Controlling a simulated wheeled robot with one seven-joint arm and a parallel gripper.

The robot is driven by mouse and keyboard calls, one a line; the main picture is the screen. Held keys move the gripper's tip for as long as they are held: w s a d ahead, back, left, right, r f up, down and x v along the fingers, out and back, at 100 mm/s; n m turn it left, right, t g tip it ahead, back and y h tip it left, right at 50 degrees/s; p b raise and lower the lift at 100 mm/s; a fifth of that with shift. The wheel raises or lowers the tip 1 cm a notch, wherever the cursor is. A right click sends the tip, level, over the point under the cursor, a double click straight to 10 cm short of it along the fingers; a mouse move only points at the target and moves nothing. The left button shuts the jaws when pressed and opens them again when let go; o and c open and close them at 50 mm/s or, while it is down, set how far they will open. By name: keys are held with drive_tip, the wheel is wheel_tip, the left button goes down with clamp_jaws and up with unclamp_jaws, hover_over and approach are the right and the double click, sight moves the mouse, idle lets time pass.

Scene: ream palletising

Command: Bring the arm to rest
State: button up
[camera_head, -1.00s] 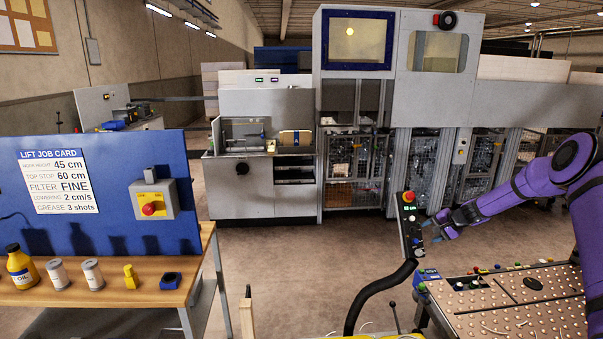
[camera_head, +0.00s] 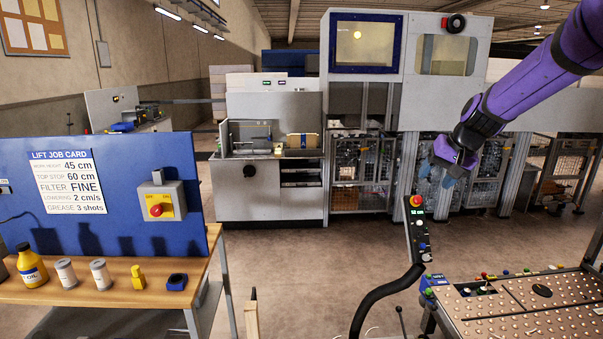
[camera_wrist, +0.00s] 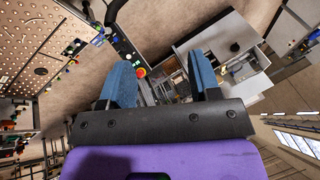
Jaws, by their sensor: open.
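My purple arm reaches in from the upper right in the head view. My gripper (camera_head: 452,172) hangs in the air above and to the right of the control pendant (camera_head: 418,232), clear of it and pointing down. In the wrist view my gripper (camera_wrist: 165,85) has its two blue fingers spread apart, with nothing between them but the distant machine and floor. It touches nothing that I can see.
A perforated table (camera_head: 515,305) with coloured buttons stands at the lower right. A wooden bench (camera_head: 110,290) with bottles, cans and a blue panel (camera_head: 120,215) stands at left. A large grey machine (camera_head: 370,100) fills the back. Open floor (camera_head: 300,265) lies between.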

drive_tip(key=s+a+r+n+h, duration=0.15)
drive_tip(key=s+r, duration=0.25)
drive_tip(key=s, duration=0.6)
drive_tip(key=s+a+r, duration=0.2)
drive_tip(key=s+r, duration=0.2)
drive_tip(key=s, duration=0.6)
drive_tip(key=s+f+n+h, duration=0.1)
drive_tip(key=s, duration=1.7)
drive_tip(key=shift+d+f+t, duration=0.35)
drive_tip(key=shift+f+t, duration=0.05)
